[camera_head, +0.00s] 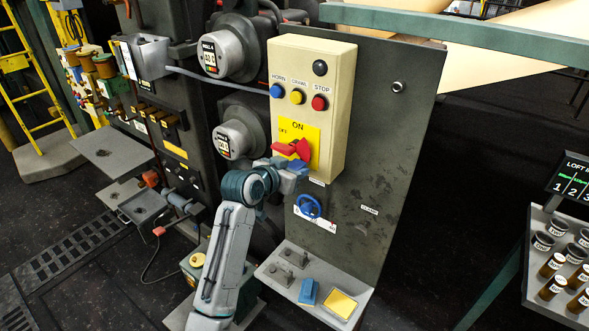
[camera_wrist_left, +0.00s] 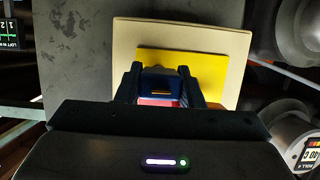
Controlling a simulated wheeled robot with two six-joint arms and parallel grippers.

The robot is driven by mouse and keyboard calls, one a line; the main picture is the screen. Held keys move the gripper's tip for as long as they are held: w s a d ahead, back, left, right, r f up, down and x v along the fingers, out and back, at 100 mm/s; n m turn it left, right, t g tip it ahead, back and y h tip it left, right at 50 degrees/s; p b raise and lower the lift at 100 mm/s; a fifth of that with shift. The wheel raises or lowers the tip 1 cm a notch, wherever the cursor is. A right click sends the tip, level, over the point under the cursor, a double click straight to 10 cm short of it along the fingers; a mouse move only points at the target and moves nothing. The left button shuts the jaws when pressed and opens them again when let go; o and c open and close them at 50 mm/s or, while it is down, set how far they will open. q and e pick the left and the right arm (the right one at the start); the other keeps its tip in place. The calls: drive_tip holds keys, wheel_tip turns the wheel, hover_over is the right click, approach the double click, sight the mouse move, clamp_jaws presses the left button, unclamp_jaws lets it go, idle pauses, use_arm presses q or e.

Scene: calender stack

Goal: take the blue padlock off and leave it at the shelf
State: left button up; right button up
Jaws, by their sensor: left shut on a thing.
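The cream control box (camera_head: 338,105) hangs on the dark upright panel. Its red switch handle (camera_head: 292,148) sits on a yellow plate marked ON and OFF. My left gripper (camera_head: 287,167) is at the handle, just below it. In the left wrist view, my left gripper (camera_wrist_left: 160,88) is shut on the blue padlock (camera_wrist_left: 161,86), which lies between the fingers in front of the yellow plate (camera_wrist_left: 205,68). A bit of red shows just below it. I cannot tell whether the padlock is still hooked to the handle. The shelf (camera_head: 285,262) juts from the panel's foot.
On the shelf lie a blue block (camera_head: 308,291), a yellow pad (camera_head: 340,303) and small metal fittings. A rack of jars (camera_head: 557,262) is at far right.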

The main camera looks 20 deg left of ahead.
use_arm(q)
drive_tip(key=shift+s+a+p, duration=0.3)
drive_tip(key=shift+s+p, duration=0.1)
drive_tip(key=shift+s, duration=0.35)
drive_tip(key=shift+s+a+p, duration=0.25)
drive_tip(key=shift+s+p, duration=0.05)
drive_tip(key=shift+s, duration=0.4)
drive_tip(key=shift+s+a+p, duration=0.2)
drive_tip(key=shift+s+p, duration=0.1)
drive_tip(key=shift+s, duration=0.35)
